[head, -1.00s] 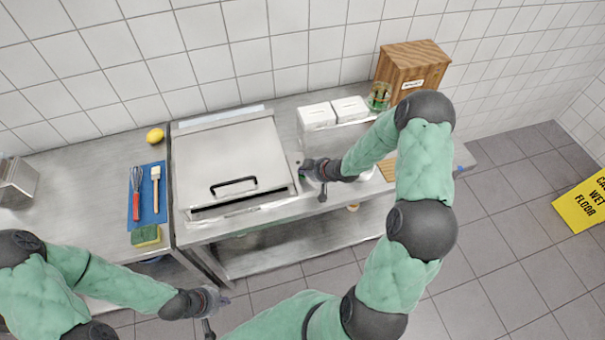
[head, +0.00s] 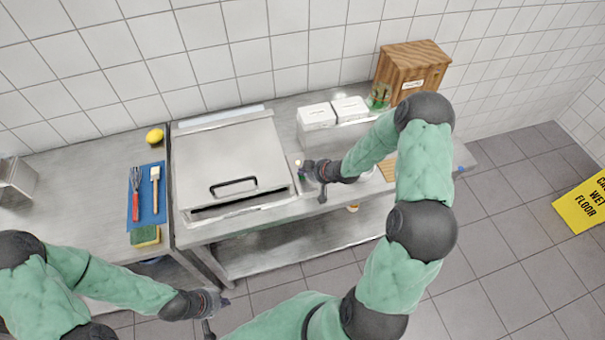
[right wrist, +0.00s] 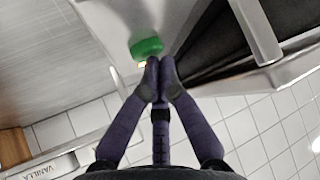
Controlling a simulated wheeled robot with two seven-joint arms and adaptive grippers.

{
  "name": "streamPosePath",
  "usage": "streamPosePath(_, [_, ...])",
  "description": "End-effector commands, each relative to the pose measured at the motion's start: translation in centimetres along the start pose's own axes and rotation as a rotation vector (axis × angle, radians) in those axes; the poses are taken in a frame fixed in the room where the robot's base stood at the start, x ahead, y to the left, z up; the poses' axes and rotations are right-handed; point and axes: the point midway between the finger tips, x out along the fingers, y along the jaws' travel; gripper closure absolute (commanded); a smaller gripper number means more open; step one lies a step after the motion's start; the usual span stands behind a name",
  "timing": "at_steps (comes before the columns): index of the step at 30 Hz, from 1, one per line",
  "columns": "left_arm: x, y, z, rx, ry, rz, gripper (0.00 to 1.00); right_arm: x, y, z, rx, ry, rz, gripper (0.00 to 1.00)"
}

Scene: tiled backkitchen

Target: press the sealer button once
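The sealer (head: 230,155) is a steel box with a black-handled lid, standing on the steel table. Its green button (right wrist: 147,47) shows clearly in the right wrist view; in the head view it is mostly hidden by my right gripper. My right gripper (head: 304,170) is at the sealer's front right corner. In the right wrist view its fingers (right wrist: 159,65) are shut together and empty, with the tips right by the button's edge. I cannot tell whether they touch it. A small orange glow shows beside the button. My left gripper (head: 222,301) is low in front of the table; its fingers are unclear.
Left of the sealer are a blue mat (head: 148,197) with a whisk and brush, a sponge (head: 145,235) and a lemon (head: 154,136). White boxes (head: 317,115), a green-patterned glass (head: 379,96) and a wooden box (head: 411,68) stand behind my right arm.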

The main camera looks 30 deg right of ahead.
Motion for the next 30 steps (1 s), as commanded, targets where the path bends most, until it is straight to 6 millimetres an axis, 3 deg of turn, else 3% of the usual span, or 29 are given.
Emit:
streamPosePath(24, [-1.2,0.4,0.1,0.0,0.0,0.0,1.0,-1.0,0.0,-1.0,0.0,-0.001,-0.001,1.0])
streamPosePath(30, [-2.3,0.8,0.1,0.0,0.0,0.0,1.0,-1.9,0.0,-2.0,-0.001,0.0,0.0,1.0])
